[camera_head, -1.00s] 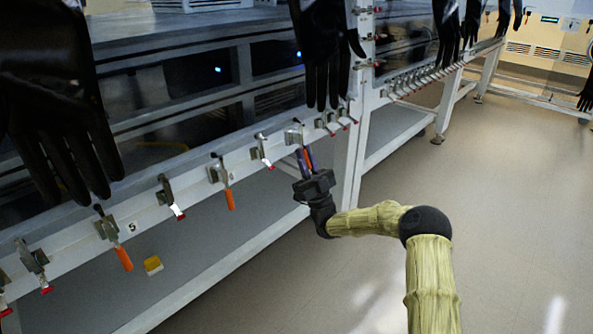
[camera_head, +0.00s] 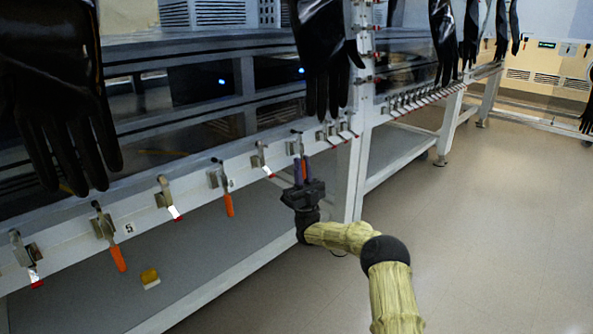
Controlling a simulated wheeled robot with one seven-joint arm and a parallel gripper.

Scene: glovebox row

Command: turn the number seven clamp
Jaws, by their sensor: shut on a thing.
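A row of toggle clamps runs along the white rail below the gloves. My gripper (camera_head: 302,171) points up at the rail from below and is shut on an orange clamp handle (camera_head: 305,177). This handle belongs to the clamp (camera_head: 295,148) just left of the white post. The fingers hide much of the handle. I can read no number seven; the only readable label looks like a 5 (camera_head: 128,228), beside an orange-handled clamp (camera_head: 107,238) at left. Another orange-handled clamp (camera_head: 224,186) hangs between them. Other clamps have red tips (camera_head: 174,211).
Black gloves (camera_head: 323,60) hang above the rail, one close over the held clamp. A white post (camera_head: 356,165) stands just right of my gripper. A small yellow item (camera_head: 150,277) lies on the lower shelf (camera_head: 205,260). The floor (camera_head: 480,230) at right is clear.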

